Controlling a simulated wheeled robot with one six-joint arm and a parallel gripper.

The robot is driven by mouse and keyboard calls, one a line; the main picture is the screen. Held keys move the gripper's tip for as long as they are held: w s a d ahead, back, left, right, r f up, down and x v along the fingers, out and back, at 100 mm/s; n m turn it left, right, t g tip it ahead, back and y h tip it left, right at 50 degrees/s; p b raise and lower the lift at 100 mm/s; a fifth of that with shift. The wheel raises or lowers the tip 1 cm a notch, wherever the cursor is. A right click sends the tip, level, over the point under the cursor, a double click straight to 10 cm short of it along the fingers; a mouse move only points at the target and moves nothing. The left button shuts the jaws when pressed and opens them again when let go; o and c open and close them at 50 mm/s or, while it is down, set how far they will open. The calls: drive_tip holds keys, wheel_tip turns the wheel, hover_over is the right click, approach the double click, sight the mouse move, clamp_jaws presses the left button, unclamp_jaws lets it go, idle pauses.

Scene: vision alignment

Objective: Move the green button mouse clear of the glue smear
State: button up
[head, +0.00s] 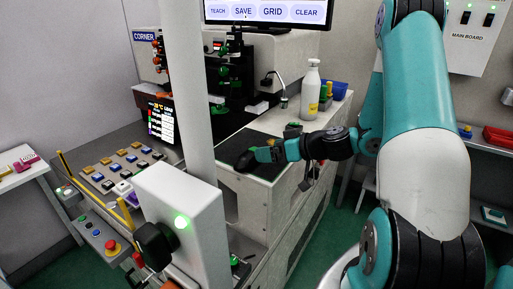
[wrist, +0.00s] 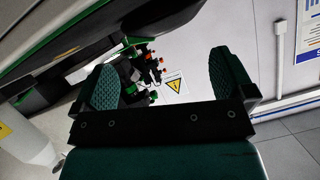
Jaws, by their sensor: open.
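A dark mouse (head: 244,161) appears to sit on the black mat (head: 262,141) on the bench; its button colour is too small to tell. I cannot make out a glue smear. My gripper (head: 266,154) is at the mouse's right side, close to it or touching; I cannot tell which. In the wrist view, my gripper (wrist: 166,82) has its two green ribbed pads wide apart, with no thing clearly held between them. The mouse is not clearly identifiable there.
A white bottle (head: 312,90) and a blue bin (head: 335,91) stand behind the mat. A grey post (head: 187,80) and a box with a green light (head: 181,222) stand in front at left. A button panel (head: 125,165) lies left.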

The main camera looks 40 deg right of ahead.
sight(249, 152)
drive_tip(key=shift+p+x, duration=0.6)
drive_tip(key=shift+x, duration=2.2)
drive_tip(key=c, duration=0.6)
drive_tip(key=shift+c, duration=0.2)
